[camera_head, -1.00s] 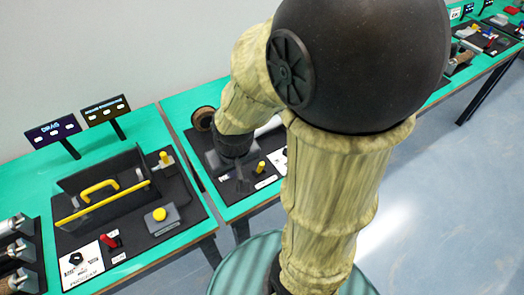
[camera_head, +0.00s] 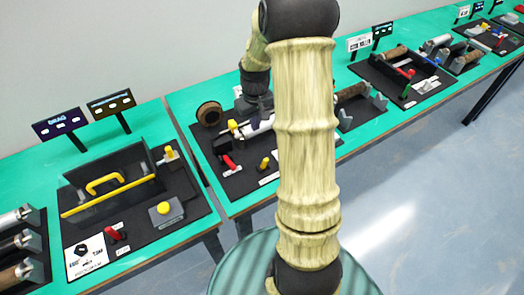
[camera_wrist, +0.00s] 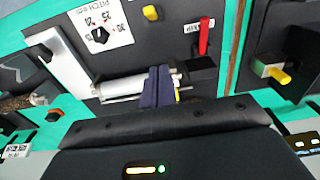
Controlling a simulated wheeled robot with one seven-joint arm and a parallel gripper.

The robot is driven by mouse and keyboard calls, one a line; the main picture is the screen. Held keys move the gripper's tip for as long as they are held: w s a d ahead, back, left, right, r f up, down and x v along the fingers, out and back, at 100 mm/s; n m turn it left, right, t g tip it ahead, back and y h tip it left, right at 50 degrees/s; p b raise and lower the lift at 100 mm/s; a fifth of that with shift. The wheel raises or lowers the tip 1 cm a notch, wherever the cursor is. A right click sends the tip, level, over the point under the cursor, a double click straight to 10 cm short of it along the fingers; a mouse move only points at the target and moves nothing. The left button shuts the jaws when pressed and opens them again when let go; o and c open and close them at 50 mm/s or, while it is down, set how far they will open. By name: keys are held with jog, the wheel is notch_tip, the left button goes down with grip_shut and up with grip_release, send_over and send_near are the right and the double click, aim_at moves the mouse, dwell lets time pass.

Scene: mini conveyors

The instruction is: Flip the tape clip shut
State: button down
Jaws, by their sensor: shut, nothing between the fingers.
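My gripper (camera_wrist: 157,88) is shut and empty; its dark blue fingers reach down across a white cylinder (camera_wrist: 118,86) with metal and yellow parts at its end. I cannot tell whether they touch it. In the head view, the white cylinder (camera_head: 263,125) lies on a black board, with the dark fingers (camera_head: 257,121) over it. It looks like part of the tape clip, but the clip's flap cannot be told apart, nor whether it is open. A black block (camera_head: 222,144) stands at its left end. A brown ring like a tape roll (camera_head: 209,113) stands behind.
A red lever (camera_head: 231,162) and a yellow knob (camera_head: 265,163) stand in front; they also show in the wrist view as red (camera_wrist: 204,36) and yellow (camera_wrist: 150,13). A black tray with a yellow handle (camera_head: 104,184) is on the left table. More boards stand right.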

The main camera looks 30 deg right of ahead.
aim_at(264, 164)
jog(key=shift+w+d+f, duration=0.15)
jog(key=shift+w+d, duration=0.05)
jog(key=shift+d, duration=0.1)
jog(key=shift+s, duration=0.1)
notch_tip(264, 164, down, 10)
jog(key=shift+f+p, duration=0.1)
jog(key=shift+p, duration=0.95)
jog(key=shift+s+f+p, duration=0.2)
jog(key=shift+s+p, duration=0.25)
jog(key=shift+s, duration=0.8)
jog(key=shift+s+f, duration=0.25)
jog(key=shift+s, duration=0.25)
